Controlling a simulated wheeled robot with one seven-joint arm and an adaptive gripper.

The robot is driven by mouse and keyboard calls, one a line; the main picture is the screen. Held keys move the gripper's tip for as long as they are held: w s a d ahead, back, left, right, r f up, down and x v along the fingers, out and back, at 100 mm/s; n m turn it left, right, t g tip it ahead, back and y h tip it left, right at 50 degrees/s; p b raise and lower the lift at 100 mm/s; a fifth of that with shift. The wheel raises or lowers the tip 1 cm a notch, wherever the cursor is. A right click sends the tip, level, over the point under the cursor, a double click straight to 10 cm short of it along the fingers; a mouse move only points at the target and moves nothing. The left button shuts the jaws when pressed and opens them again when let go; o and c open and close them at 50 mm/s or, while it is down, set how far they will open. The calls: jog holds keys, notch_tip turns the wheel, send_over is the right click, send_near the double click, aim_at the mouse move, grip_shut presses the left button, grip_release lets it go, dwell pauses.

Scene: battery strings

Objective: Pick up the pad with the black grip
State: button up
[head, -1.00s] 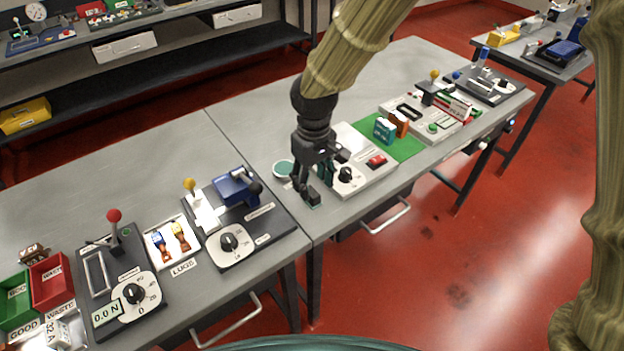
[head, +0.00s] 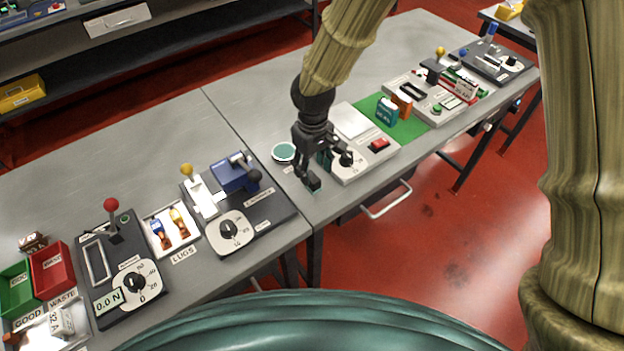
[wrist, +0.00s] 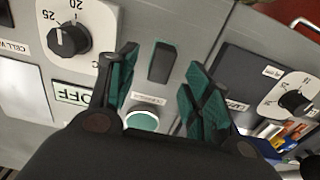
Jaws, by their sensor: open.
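In the wrist view a small black block (wrist: 162,62), which looks like the black grip, stands on the grey bench surface between my fingers. My gripper (wrist: 161,72) is open, with a teal-lined finger on either side of the block and a visible gap to each. Nothing is held. In the head view my gripper (head: 318,174) points down over the bench, left of the grey device with a dial, and hides the block. A round teal disc with a pale rim (head: 284,152) lies just left of it; it also shows in the wrist view (wrist: 142,120).
The grey dial device (head: 362,142) with a red switch stands close at the right. A black-based station with a blue clamp (head: 236,172) stands to the left. The bench behind my gripper is clear. The bench's front edge and a drawer handle (head: 386,203) are near.

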aim_at(312, 176)
jog(key=shift+a+f+p, duration=0.1)
jog(key=shift+f+p, duration=0.75)
jog(key=shift+f, duration=1.45)
grip_shut()
jog(key=shift+r, duration=0.15)
jog(key=shift+r+b, duration=0.5)
jog(key=shift+r, duration=0.1)
jog(key=shift+r+b, duration=0.45)
jog(key=shift+r, duration=0.5)
jog(key=s+d+r+b, duration=0.1)
jog(key=s+d+b, duration=0.1)
jog(key=s, duration=0.5)
jog(key=s+d+b, duration=0.2)
jog(key=s+d, duration=0.1)
jog(key=s, duration=0.5)
jog(key=shift+d+r, duration=0.35)
